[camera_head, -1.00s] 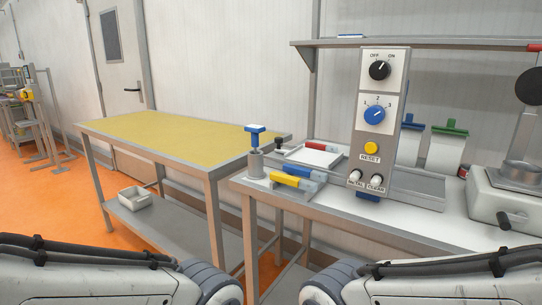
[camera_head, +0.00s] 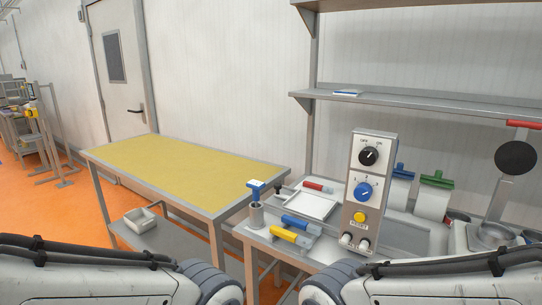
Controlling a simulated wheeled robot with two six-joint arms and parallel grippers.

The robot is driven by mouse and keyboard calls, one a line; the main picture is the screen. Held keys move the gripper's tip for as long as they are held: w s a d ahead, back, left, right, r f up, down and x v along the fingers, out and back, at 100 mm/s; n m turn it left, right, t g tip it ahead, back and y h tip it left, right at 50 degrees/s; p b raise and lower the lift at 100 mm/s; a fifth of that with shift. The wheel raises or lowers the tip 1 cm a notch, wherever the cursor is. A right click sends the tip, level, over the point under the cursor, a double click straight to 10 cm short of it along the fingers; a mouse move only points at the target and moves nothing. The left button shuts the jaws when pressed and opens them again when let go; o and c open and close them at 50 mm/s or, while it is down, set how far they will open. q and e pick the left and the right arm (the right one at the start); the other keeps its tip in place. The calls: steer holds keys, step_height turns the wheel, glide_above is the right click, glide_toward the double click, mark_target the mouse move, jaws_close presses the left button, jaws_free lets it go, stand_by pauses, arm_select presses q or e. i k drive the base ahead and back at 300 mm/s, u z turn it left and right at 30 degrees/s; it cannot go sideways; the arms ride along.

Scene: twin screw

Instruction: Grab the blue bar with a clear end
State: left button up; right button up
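A blue bar (camera_head: 284,234) lies on the workbench beside a yellow bar (camera_head: 296,222), left of the control panel. Its right end is pale grey; whether that end is clear or metal is too small to tell. A red bar (camera_head: 317,187) lies farther back, behind a white tray. A blue T-handled piece (camera_head: 257,186) stands upright in a grey cylinder, left of the bars. Both my arms reach in at the bottom corners, but neither gripper's fingers show.
The control panel (camera_head: 367,190) has a black knob, a blue knob and a yellow button. Shelves (camera_head: 420,107) hang above the workbench. A grey machine (camera_head: 492,235) stands at right.

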mark_target(315, 229)
steer(key=u, duration=0.45)
steer(key=i, duration=0.95)
steer(key=z, duration=0.5)
steer(key=i, duration=0.5)
steer(key=z, duration=0.5)
